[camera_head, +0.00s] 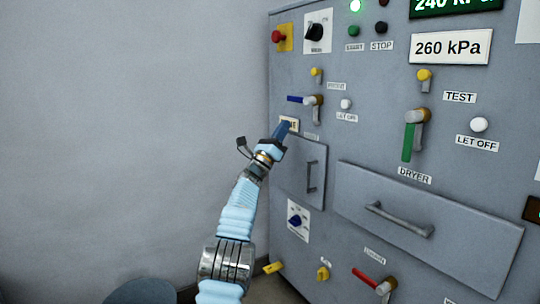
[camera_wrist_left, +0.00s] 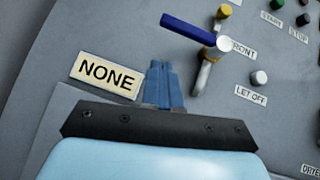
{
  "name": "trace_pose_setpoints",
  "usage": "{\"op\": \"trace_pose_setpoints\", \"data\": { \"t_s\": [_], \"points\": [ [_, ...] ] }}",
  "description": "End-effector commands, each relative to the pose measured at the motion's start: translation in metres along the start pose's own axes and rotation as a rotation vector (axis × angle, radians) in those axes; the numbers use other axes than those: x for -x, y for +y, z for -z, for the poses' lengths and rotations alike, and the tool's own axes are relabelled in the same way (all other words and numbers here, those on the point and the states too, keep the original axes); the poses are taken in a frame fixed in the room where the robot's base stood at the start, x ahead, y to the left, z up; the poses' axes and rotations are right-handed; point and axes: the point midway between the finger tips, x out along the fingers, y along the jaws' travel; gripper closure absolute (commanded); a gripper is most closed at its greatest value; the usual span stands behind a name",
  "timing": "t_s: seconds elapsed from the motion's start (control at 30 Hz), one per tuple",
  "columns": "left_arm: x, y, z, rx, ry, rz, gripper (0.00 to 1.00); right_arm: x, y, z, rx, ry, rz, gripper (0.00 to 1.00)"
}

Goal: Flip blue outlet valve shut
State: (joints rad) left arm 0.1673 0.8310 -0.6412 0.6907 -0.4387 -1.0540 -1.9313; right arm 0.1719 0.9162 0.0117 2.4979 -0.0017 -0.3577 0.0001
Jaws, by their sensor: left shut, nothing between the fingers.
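The blue outlet valve lever (camera_head: 297,99) is on the grey panel, left of its brass-coloured valve body (camera_head: 316,101). It lies about level, crosswise to the pipe, in the head view. In the left wrist view the blue lever (camera_wrist_left: 190,28) slants down to the right to its pivot, above the pipe. A label reading "RONT", partly hidden, is beside it. My left gripper (camera_head: 284,129) is shut and empty, just below the lever and apart from it. Its blue fingers (camera_wrist_left: 162,85) show in the wrist view between the NONE plate and the valve. My right gripper is not in view.
A NONE plate (camera_wrist_left: 107,75) is left of my fingers. A white LET OFF button (camera_head: 346,104) is right of the valve. A green DRYER lever (camera_head: 408,142) hangs down further right. A drawer handle (camera_head: 398,220) juts out below. The wall side at left is clear.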

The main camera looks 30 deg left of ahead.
Motion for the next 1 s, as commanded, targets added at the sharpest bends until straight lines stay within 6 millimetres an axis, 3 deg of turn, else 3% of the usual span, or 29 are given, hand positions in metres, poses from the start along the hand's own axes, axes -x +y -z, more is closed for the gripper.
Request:
{"op": "trace_pose_setpoints", "data": {
  "t_s": [0.2,0.4,1.0],
  "points": [
    [0.043,0.008,0.001,0.003,0.002,-0.005,1.0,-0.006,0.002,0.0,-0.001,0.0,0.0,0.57],
    [0.07,0.012,0.001,0.002,0.002,-0.003,1.0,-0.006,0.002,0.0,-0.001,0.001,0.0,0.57],
    [0.078,0.013,0.001,0.002,0.003,-0.001,1.0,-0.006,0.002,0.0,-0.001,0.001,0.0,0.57]
  ]
}}
